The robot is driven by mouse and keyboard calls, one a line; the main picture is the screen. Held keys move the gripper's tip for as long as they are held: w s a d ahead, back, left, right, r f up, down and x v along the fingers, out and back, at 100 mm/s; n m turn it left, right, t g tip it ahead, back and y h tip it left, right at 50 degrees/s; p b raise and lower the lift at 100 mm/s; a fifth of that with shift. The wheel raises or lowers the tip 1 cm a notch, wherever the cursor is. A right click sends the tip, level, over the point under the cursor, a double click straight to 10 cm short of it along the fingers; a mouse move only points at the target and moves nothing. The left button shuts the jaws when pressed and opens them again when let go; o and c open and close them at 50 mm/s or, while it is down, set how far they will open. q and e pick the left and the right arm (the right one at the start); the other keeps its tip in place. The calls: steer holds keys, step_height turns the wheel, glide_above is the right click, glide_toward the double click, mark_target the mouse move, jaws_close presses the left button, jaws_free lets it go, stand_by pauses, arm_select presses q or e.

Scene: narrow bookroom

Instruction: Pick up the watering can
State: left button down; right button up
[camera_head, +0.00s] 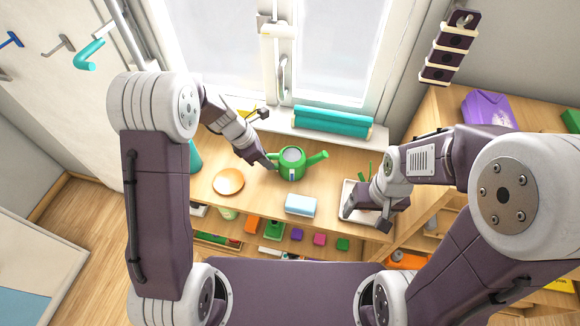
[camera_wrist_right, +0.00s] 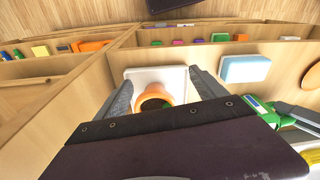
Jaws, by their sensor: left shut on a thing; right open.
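The green watering can (camera_head: 292,164) stands on the wooden shelf top below the window, its spout pointing right. My left gripper (camera_head: 268,164) is shut on the can's handle side, at its left. Part of the can also shows at the right of the right wrist view (camera_wrist_right: 262,112), with my left gripper (camera_wrist_right: 294,110) against it. My right gripper (camera_head: 352,206) is open over the white tray (camera_head: 347,190), right of the can. In the right wrist view an orange pot (camera_wrist_right: 152,92) shows between its open fingers, on the white tray (camera_wrist_right: 174,77). I cannot tell whether the fingers surround it.
A light blue box (camera_head: 300,204) lies in front of the can, and a round orange-brown plate (camera_head: 229,181) lies to its left. Teal rolls (camera_head: 332,120) lie on the window sill behind. Lower shelves hold several small coloured blocks.

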arm_select(q)
steer(key=shift+r, duration=0.1)
stand_by(0.7)
step_height(320, 180, up, 4)
steer(key=shift+w+r, duration=0.1)
steer(key=shift+r, duration=0.05)
arm_select(e)
steer(key=shift+r, duration=0.2)
steer(key=shift+f, duration=0.1)
arm_select(q)
steer(key=s+d+r, duration=0.6)
steer(key=s+d, duration=0.1)
steer(key=s, duration=0.2)
steer(key=shift+d+r, duration=0.3)
steer(key=shift+d, duration=0.05)
